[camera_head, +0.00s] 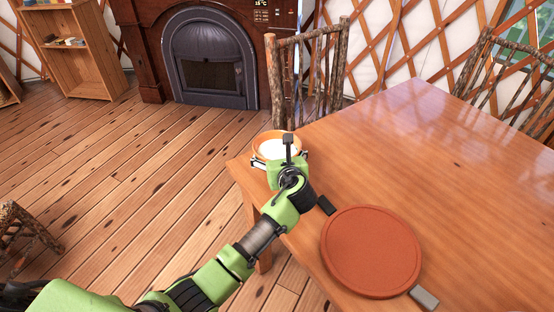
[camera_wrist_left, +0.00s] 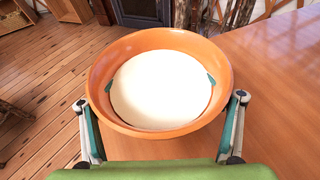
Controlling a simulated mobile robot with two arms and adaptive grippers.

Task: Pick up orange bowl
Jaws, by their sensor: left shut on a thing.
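The orange bowl (camera_head: 265,137) is at the near left corner of the wooden table in the head view. It has a white round inside, and it fills the middle of the left wrist view (camera_wrist_left: 160,42). In the head view my left gripper (camera_head: 277,163) partly covers the bowl. I cannot tell whether the bowl touches the table. My right gripper is not in view.
The wooden table (camera_head: 450,150) is mostly clear. A round terracotta mat (camera_head: 371,250) lies near its front edge, with a small dark block (camera_head: 326,205) and a grey block (camera_head: 424,297) beside it. A rustic chair (camera_head: 308,75) stands behind the bowl.

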